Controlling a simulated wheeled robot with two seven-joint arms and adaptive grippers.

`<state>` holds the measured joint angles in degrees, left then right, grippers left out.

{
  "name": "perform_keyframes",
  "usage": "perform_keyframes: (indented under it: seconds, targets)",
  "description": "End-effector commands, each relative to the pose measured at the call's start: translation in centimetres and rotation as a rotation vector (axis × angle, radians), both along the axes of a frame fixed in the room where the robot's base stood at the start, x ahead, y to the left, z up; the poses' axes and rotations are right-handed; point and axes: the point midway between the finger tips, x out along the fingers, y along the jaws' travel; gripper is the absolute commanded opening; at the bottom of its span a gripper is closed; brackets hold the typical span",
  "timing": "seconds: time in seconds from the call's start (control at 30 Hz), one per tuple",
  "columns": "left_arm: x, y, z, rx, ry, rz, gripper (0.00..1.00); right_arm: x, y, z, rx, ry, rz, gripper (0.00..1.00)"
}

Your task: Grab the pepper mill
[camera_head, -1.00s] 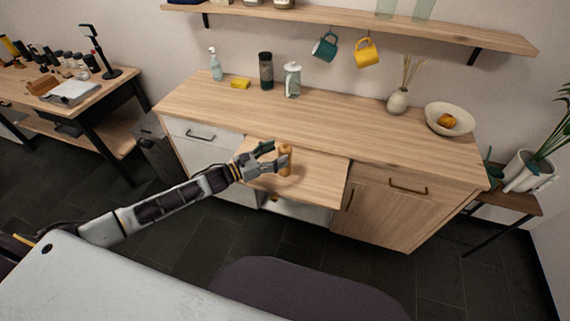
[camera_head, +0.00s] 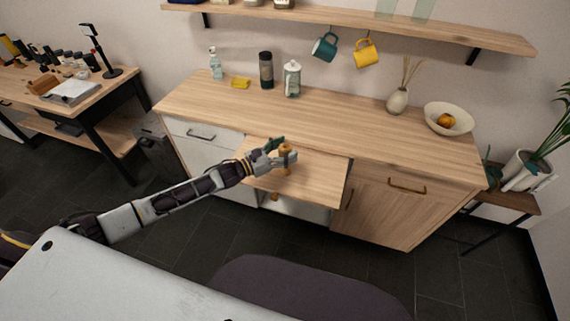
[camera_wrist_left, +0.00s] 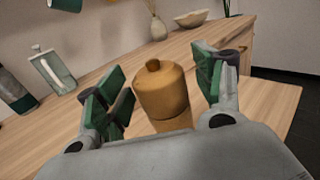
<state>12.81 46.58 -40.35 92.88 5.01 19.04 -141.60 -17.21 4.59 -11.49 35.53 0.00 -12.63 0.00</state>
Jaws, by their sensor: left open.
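The pepper mill (camera_head: 286,159) is a light brown wooden piece with a small round knob on top. It stands upright on the pulled-out wooden board (camera_head: 313,184) at the front of the cabinet. My left gripper (camera_head: 279,153) is at the mill, its fingers on either side of it. In the left wrist view the mill (camera_wrist_left: 163,92) stands between the open green-padded fingers, with gaps on both sides. Its lower part is hidden behind the gripper body. My right gripper is not in view.
On the wooden counter (camera_head: 340,124) stand a soap bottle (camera_head: 216,65), a yellow sponge (camera_head: 240,83), a dark bottle (camera_head: 266,71), a glass jar (camera_head: 292,79), a vase (camera_head: 397,101) and a bowl (camera_head: 449,118). Mugs hang under the shelf. The board right of the mill is clear.

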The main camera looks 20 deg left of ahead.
Motion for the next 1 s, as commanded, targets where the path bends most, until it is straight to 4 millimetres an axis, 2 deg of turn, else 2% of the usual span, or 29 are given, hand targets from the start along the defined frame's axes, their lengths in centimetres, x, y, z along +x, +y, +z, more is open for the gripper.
perform_keyframes:
  seconds: [0.17,0.7,1.0]
  targets:
    - [-0.01,0.02,0.0,0.0,0.0,0.0,0.68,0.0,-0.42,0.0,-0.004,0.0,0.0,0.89]
    - [-0.02,0.03,0.0,0.0,0.0,0.0,0.0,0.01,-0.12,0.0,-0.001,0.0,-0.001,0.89]
    - [0.01,0.01,0.18,0.0,-0.001,0.0,0.0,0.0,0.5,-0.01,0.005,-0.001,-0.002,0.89]
